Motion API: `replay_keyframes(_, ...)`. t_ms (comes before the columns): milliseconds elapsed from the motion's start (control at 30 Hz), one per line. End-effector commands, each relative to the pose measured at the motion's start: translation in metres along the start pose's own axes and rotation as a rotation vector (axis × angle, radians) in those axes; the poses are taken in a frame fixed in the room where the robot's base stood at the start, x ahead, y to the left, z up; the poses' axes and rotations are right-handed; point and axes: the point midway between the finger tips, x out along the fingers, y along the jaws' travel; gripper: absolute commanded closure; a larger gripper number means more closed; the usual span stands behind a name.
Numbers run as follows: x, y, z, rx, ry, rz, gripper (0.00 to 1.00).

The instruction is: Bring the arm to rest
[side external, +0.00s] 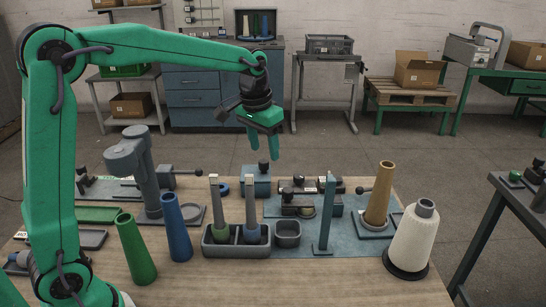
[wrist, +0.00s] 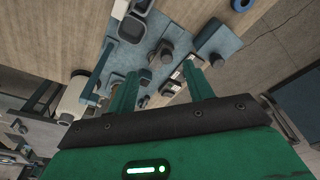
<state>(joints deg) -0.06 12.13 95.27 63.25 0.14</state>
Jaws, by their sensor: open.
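My gripper (side external: 265,154) hangs in the air above the workbench (side external: 200,278), fingers pointing down, above and a little behind the middle of the fixtures. Its two green fingers are apart with nothing between them. My arm arches over from the left. In the wrist view my gripper (wrist: 157,76) also shows two separate fingers, with the bench fixtures beyond them. A blue block with a dark knob (side external: 256,180) stands below the fingers, with a gap between.
A green cone (side external: 136,250), a blue cone (side external: 176,228), a tan cone (side external: 378,193) and a white yarn cone (side external: 412,238) stand on the bench. A grey holder (side external: 237,245) bears two upright tools. A thin teal post (side external: 327,213) stands right of them. Air around my gripper is clear.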

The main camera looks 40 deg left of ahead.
Motion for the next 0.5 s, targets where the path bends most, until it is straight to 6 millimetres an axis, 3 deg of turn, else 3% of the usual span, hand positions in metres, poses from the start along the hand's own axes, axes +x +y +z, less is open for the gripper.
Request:
replay_keyframes(200, -0.030, 0.000, 0.040, 0.000, 0.061, 0.000, 0.48)
replay_keyframes(500, -0.054, 0.000, 0.097, -0.001, 0.138, 0.000, 0.48)
